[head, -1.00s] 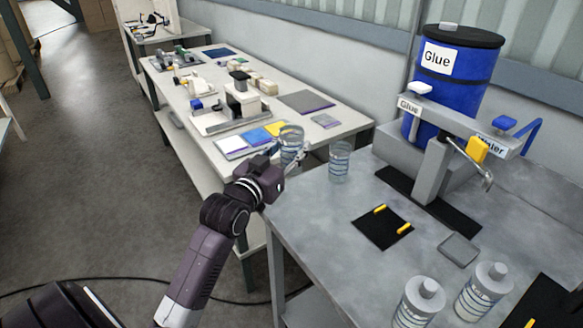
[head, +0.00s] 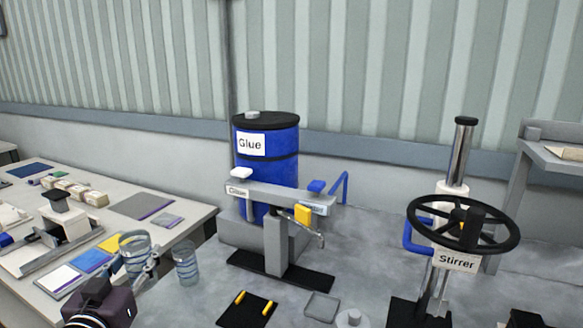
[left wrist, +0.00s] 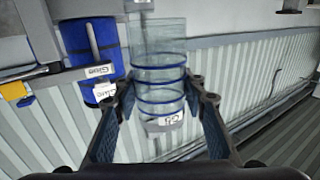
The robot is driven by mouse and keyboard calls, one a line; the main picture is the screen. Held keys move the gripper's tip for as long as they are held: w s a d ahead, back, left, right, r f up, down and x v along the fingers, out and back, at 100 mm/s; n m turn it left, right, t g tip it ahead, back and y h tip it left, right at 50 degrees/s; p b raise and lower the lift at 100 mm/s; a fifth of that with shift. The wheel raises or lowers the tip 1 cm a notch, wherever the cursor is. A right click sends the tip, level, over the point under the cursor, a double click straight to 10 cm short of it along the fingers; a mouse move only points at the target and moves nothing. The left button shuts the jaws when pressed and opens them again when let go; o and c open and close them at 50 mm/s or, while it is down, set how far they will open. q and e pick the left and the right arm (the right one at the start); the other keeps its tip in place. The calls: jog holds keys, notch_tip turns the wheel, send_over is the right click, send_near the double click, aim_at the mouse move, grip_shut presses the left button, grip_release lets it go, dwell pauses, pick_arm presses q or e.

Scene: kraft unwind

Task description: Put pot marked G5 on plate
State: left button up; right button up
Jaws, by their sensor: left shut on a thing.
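My left gripper (head: 150,266) is shut on a clear pot with blue bands (head: 133,248), at the lower left of the head view. In the left wrist view the pot (left wrist: 160,75) sits between both fingers, with a small white label near its end; I cannot read the label surely. A second clear banded pot (head: 186,264) stands just right of the held one. A black plate with two yellow strips (head: 247,312) lies on the grey bench before the glue stand. A grey square plate (head: 321,307) lies right of it. My right gripper is out of view.
The glue stand (head: 279,250) with a blue drum (head: 268,165) stands at the back of the bench. A stirrer with a black handwheel (head: 462,224) stands to the right.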

aim_at(156, 282)
pick_arm(q)
jog(key=s+d+f+h, duration=0.1)
jog(key=s+d+f, duration=0.9)
jog(key=s+d, duration=0.4)
jog(key=shift+m, duration=0.3)
jog(key=w+a+r, duration=0.2)
jog(key=w+a, duration=0.1)
jog(key=w+a+r, duration=0.2)
jog(key=w+a, duration=0.1)
jog(key=w, duration=0.1)
jog(key=w+a+r, duration=0.2)
jog(key=w+a, duration=0.1)
jog(key=w, duration=0.1)
jog(key=shift+w+a, duration=0.15)
jog(key=shift+a, duration=0.2)
jog(key=w+a+r+n+y, duration=0.1)
jog(key=w+a+r, duration=0.3)
jog(key=a+r, duration=0.5)
jog(key=shift+w+r+y, duration=0.15)
jog(key=shift+r+y, duration=0.15)
jog(key=shift+r, duration=0.35)
notch_tip(156, 282, down, 20)
jog(key=shift+r, duration=0.2)
jog(key=shift+f, duration=0.1)
